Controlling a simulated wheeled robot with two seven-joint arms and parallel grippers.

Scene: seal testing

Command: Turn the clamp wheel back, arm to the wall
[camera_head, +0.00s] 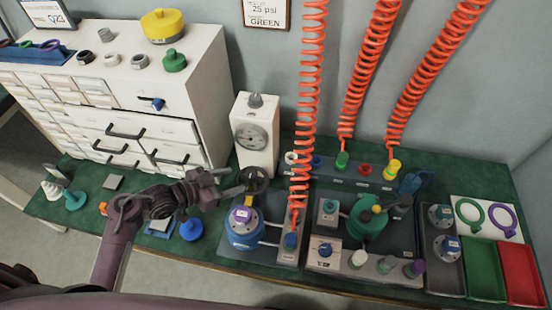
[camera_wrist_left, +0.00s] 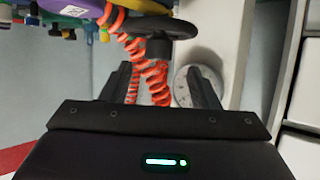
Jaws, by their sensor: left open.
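A dark clamp wheel (camera_head: 254,180) stands above the blue vessel (camera_head: 244,236), which has a purple-marked top (camera_head: 241,214). In the left wrist view the black wheel (camera_wrist_left: 160,27) and its short stem (camera_wrist_left: 158,50) show beyond my fingertips, roughly between them. My left gripper (camera_head: 222,182) comes in from the left and is open, close to the wheel's left side. In the left wrist view my gripper (camera_wrist_left: 162,80) has its fingers spread with nothing between them; I cannot tell whether they touch the wheel. My right gripper is out of view.
A white gauge box (camera_head: 255,150) stands behind the wheel against the wall. An orange coiled hose (camera_head: 307,100) hangs just to its right. A second station with a green vessel (camera_head: 370,225) is farther right, then green (camera_head: 483,284) and red trays (camera_head: 522,285). White drawers (camera_head: 200,75) stand back left.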

